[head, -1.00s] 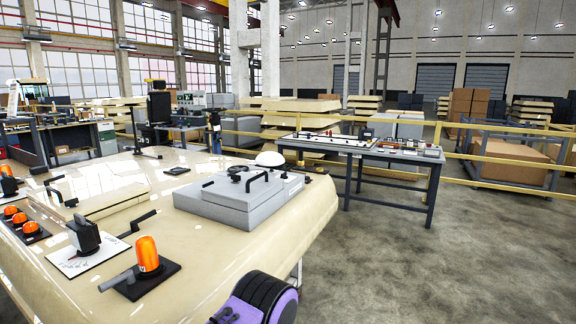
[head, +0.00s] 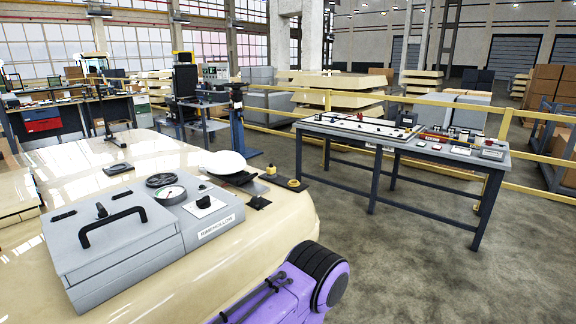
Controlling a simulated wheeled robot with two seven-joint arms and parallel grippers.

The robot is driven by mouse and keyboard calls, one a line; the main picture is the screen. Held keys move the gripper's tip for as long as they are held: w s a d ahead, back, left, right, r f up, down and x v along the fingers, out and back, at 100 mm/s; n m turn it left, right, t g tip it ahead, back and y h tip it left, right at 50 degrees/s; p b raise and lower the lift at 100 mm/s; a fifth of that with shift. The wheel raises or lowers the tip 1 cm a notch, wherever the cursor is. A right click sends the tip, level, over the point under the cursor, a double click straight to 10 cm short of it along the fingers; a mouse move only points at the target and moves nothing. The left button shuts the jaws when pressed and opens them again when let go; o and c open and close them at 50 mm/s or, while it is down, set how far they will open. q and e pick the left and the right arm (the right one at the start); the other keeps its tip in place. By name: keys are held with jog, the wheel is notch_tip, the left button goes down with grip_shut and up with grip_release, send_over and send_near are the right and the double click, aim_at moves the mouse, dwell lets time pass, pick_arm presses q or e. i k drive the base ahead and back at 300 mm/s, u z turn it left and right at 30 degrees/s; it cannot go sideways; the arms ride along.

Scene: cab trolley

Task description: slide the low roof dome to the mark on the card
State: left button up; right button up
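A low white dome (head: 223,163) sits on the cream surface (head: 170,290), just behind the right end of a grey box. A dark round base shows beneath its front and right edge. A small white card or plate with a black knob (head: 205,203) lies on top of the grey box. I cannot tell whether this is the card of the task, and I see no clear mark. Neither of my grippers is in view.
The grey box (head: 110,250) has a black handle and a round gauge. Yellow-topped small parts (head: 291,184) sit right of the dome. A dark table (head: 400,146) with panels and small devices stands beyond, before a yellow railing. A purple and black part fills the bottom centre.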

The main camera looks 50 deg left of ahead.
aim_at(228, 167)
jog(key=i, duration=0.9)
jog(key=u, duration=2.6)
